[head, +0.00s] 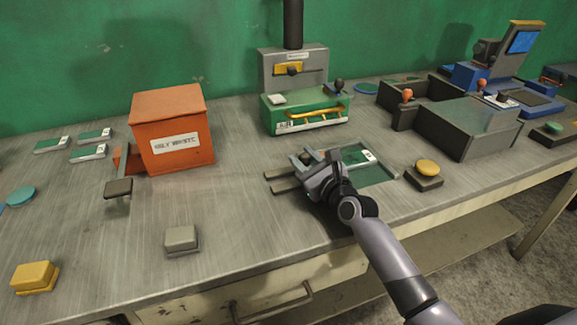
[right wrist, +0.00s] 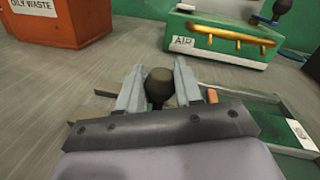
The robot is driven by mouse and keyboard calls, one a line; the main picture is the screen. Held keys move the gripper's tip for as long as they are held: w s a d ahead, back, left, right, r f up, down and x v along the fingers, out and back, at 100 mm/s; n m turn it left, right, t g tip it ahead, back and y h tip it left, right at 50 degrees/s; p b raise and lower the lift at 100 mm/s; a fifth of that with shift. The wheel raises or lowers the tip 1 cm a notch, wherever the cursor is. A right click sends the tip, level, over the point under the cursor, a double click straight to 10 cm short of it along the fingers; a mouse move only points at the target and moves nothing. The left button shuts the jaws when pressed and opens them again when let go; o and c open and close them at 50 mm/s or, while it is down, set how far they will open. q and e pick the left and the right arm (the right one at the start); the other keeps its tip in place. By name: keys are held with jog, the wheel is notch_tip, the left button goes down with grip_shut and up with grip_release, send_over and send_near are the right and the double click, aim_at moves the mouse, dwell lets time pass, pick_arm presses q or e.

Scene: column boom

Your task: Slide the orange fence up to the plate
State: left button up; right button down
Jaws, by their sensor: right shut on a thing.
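My right gripper (head: 312,168) is at a low fixture in the middle of the bench. In the right wrist view its fingers (right wrist: 160,82) are shut on a dark round knob (right wrist: 159,88). A small orange piece (right wrist: 212,96), which looks like part of the orange fence, shows just right of the fingers; the gripper hides the rest. The green plate-like surface (head: 372,172) with a white label lies right of the gripper, and also shows in the right wrist view (right wrist: 250,110). I cannot tell whether fence and plate touch. My left gripper is not in view.
Dark rails (head: 285,186) stick out left of the gripper. A green AIR unit (head: 306,128) stands behind, an orange oily-waste bin (head: 172,118) at left. A yellow button (head: 428,167) and a grey box (head: 468,130) stand at right. The bench front is mostly clear around a grey button (head: 181,237).

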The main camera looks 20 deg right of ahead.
jog(key=shift+d+r, duration=0.15)
jog(key=shift+d, duration=0.9)
jog(key=c, duration=0.8)
grip_release()
jog(key=shift+s, duration=0.1)
jog(key=shift+s+d, duration=0.2)
jog(key=shift+s, duration=0.95)
jog(key=shift+s+d, duration=0.25)
jog(key=shift+s, duration=0.85)
jog(key=shift+s+d, duration=0.2)
jog(key=shift+s, duration=0.95)
